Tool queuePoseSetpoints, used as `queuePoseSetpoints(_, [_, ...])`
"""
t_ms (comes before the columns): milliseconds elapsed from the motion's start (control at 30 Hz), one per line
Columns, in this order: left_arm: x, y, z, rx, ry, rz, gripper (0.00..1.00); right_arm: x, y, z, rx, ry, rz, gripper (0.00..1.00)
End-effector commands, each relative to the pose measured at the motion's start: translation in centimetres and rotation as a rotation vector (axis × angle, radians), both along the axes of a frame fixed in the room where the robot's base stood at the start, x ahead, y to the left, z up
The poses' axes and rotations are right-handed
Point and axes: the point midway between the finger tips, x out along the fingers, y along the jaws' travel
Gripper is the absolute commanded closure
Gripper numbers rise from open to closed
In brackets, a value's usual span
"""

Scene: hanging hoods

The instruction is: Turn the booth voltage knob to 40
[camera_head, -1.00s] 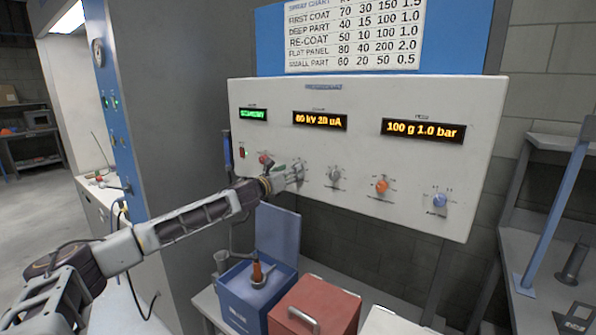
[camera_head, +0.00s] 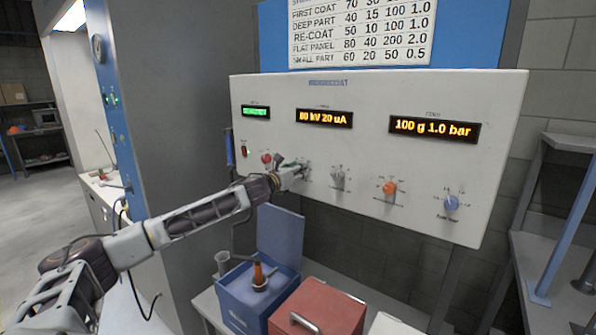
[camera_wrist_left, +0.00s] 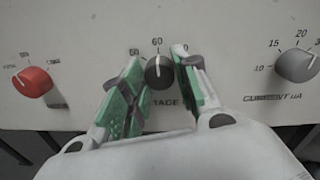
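The booth voltage knob (camera_wrist_left: 158,73) is dark and round in the left wrist view, with 50 and 60 printed above it and a partly covered label ending in "TAGE" below. A pale mark shows near its top, but I cannot read its setting surely. My left gripper (camera_wrist_left: 160,82) has its green-padded fingers apart, one on each side of the knob; contact is unclear. In the head view this gripper (camera_head: 299,170) is at the control panel (camera_head: 420,195) and hides the knob. My right gripper is out of view.
The current knob (camera_wrist_left: 297,63) is right of the gripper and a red knob (camera_wrist_left: 33,82) is left. An orange knob (camera_head: 389,188) and a blue knob (camera_head: 451,203) are farther right. A blue box (camera_head: 245,300) and red box (camera_head: 318,308) stand below the panel.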

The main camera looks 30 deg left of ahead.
Motion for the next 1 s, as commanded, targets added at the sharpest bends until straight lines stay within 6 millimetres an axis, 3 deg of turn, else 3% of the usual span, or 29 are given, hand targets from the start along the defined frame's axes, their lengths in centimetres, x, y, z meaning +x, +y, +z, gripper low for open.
queuePoseSetpoints(167, [0.0, 0.0, 0.0, 0.000, 0.000, 0.000, 0.95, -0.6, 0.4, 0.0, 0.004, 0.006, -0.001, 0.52])
queuePoseSetpoints(767, [0.0, 0.0, 0.1, -0.131, 0.012, -0.001, 0.95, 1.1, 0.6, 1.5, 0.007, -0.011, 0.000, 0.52])
queuePoseSetpoints(1000, [0.0, -0.1, 0.1, -0.290, 0.026, 0.001, 0.95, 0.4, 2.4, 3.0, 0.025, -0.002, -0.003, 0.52])
